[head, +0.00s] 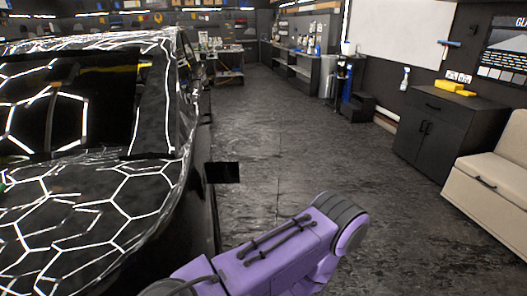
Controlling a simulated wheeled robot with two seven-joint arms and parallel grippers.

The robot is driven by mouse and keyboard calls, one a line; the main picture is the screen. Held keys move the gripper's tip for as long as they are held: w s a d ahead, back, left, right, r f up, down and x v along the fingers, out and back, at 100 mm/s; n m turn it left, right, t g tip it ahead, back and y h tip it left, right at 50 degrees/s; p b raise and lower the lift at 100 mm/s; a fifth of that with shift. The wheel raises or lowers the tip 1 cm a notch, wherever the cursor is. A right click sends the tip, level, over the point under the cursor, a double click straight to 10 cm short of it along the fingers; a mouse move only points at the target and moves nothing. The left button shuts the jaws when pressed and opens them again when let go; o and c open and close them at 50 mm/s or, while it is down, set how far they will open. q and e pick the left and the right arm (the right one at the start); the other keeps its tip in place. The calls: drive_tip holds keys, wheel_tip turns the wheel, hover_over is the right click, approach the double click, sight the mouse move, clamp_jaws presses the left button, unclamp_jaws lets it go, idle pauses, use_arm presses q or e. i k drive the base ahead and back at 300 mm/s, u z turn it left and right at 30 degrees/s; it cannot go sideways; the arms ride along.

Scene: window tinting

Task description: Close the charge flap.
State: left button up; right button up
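A glossy black car (95,215) fills the left side of the head view. A small flat dark panel (222,172) stands out from the car's side, near the front fender; it looks like the charge flap, swung open. The port behind it is hidden from this angle. A purple link of my arm reaches across the bottom middle, below and to the right of the panel, and appears apart from it. Neither gripper can be seen in this view.
The dark floor (290,150) to the right of the car is clear. A black cabinet (437,128) with yellow items on top and a beige bench (492,185) stand along the right wall. Workbenches (300,65) line the back.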

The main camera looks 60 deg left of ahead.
sight(216, 172)
drive_tip(key=i, duration=0.85)
drive_tip(key=u, duration=1.5)
drive_tip(key=i, duration=4)
drive_tip(key=u, duration=4.4)
drive_tip(key=i, duration=0.95)
drive_tip(key=z, duration=0.05)
